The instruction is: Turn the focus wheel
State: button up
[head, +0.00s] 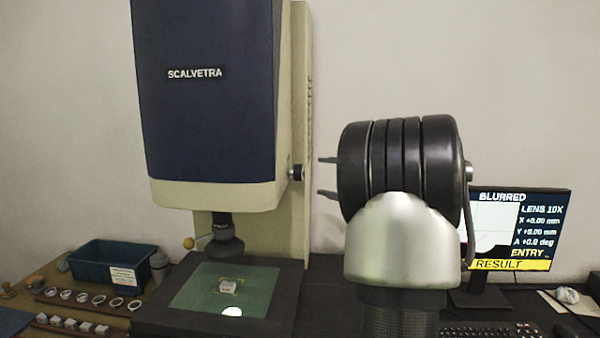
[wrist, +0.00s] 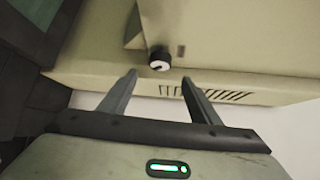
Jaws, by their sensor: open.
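The focus wheel (head: 297,173) is a small black knob with a pale face on the right side of the measuring machine (head: 215,90). In the wrist view the wheel (wrist: 159,60) lies just beyond the fingertips, roughly centred between them. My gripper (wrist: 160,73) is open and empty, its two fingers apart. In the head view my gripper (head: 328,176) points left at the wheel with a visible gap, its fingers at about the wheel's height. The rest of the gripper is hidden behind my arm.
A monitor (head: 517,222) at the right reads BLURRED. A small part (head: 228,287) sits on the green stage plate (head: 190,297) below the lens. A blue bin (head: 112,270), rings (head: 82,297) and blocks (head: 70,323) lie at the left. The space between fingertips and wheel looks clear.

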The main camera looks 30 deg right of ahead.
aim_at(301, 172)
jog(key=w, duration=0.3)
jog(key=w+a+f, duration=0.1)
jog(key=w, duration=0.3)
jog(key=w+p, duration=0.1)
jog(key=w, duration=0.3)
jog(key=shift+a+f, duration=0.15)
jog(key=shift+a, duration=0.15)
jog(key=c, duration=1.1)
jog(key=shift+o, duration=0.2)
jog(key=b, duration=0.5)
jog(key=shift+f+t, duration=0.3)
jog(key=shift+f, duration=0.1)
jog(key=shift+n+b, duration=0.3)
jog(key=shift+b, duration=0.65)
jog(key=shift+r+t+b, duration=0.25)
jog(key=shift+t+b, duration=0.05)
jog(key=shift+b, duration=0.55)
jog(key=shift+r, duration=0.2)
